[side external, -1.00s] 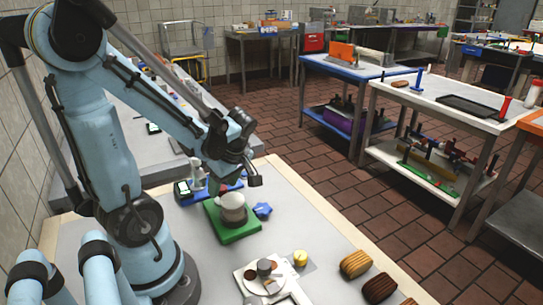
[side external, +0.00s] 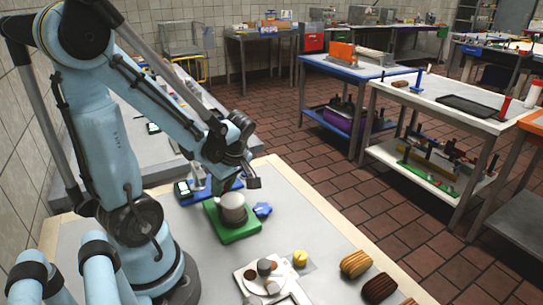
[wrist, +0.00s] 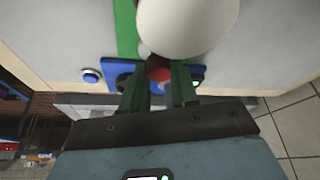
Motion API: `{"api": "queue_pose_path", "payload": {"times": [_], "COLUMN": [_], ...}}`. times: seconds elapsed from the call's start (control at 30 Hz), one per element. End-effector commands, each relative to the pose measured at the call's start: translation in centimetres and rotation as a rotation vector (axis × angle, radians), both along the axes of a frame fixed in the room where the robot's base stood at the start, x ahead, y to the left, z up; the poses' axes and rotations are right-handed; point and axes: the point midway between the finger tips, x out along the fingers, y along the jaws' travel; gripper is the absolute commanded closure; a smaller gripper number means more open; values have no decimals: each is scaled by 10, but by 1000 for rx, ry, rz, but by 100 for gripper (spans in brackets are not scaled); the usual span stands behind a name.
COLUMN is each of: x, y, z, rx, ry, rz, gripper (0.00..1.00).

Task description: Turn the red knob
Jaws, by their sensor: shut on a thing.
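The red knob (wrist: 160,75) shows in the wrist view on a blue panel (wrist: 115,70). My gripper (wrist: 157,66) has its two dark green fingers on either side of the knob, shut on it. The fingers hide part of the knob and the panel. In the side view the blue panel (side external: 196,195) lies behind the green base, under my wrist. The knob cannot be made out there, hidden behind my wrist and gripper.
A white round vessel (wrist: 187,22) on a green base (side external: 236,236) stands close to the knob. A blue button (wrist: 91,76) and a blue lobed piece (side external: 262,209) are nearby. A white board (side external: 250,281), yellow piece (side external: 300,258) and ridged brown pieces (side external: 356,263) lie nearer the front.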

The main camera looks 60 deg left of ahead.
Motion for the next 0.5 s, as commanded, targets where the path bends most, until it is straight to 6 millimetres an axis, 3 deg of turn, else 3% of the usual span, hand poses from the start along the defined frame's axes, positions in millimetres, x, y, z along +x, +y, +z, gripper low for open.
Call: {"api": "queue_pose_path", "payload": {"times": [0.27,0.5], "x": [-1,-2], "y": [-1,-1], "z": [0,0], "rx": [0,0], "ry": [0,-1], "rz": [-89,-274], "gripper": [100,100]}}
